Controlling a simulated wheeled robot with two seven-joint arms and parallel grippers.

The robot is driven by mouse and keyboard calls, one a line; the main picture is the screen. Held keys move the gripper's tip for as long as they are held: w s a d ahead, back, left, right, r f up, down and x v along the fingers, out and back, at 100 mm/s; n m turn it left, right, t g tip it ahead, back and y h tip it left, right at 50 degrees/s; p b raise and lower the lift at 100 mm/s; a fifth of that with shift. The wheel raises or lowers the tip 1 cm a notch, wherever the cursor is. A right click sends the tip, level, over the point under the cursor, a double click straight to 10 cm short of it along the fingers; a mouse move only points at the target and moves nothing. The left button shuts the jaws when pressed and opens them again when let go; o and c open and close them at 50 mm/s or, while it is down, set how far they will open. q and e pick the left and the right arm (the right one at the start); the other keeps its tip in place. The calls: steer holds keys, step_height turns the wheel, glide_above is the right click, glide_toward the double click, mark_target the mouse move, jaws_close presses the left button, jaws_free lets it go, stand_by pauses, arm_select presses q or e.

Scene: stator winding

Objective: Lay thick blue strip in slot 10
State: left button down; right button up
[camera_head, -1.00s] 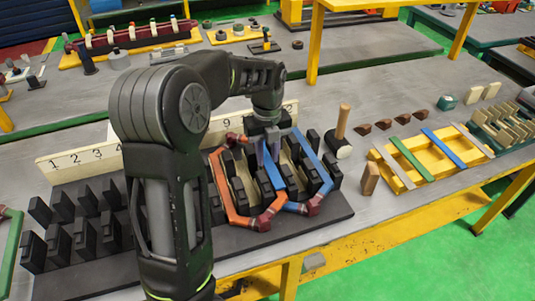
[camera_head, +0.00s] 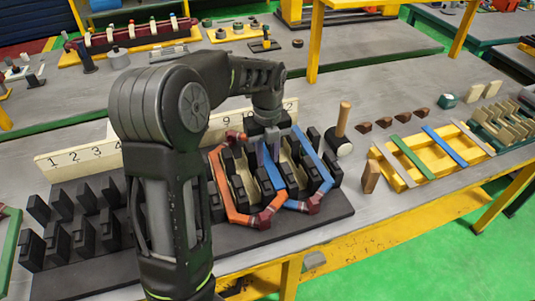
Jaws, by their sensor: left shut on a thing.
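My left gripper (camera_head: 268,153) points down over the right part of the black slotted stator block (camera_head: 325,221). It is shut on a narrow blue piece, which looks like the thick blue strip (camera_head: 268,170) and reaches down among the teeth. The fingers and neighbouring coil hide where its lower end sits. A blue coil (camera_head: 325,159) with maroon ends lies around the teeth at the right. An orange coil (camera_head: 222,187) lies beside it at the left. The number board (camera_head: 80,157) stands behind, with its middle hidden by my arm. My right gripper is not in view.
A mallet (camera_head: 343,131) stands upright between block and rack. Several brown wedges lie behind the rack.

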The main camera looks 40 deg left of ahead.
mark_target(268, 161)
arm_select(q)
steer(key=c, duration=1.1)
jaws_free()
steer(key=shift+o, duration=0.2)
steer(key=shift+r, duration=0.2)
steer(key=shift+r+p, duration=0.6)
steer(key=shift+r, duration=0.05)
step_height(268, 161, up, 8)
steer(key=p, duration=0.5)
steer(key=shift+f, duration=0.25)
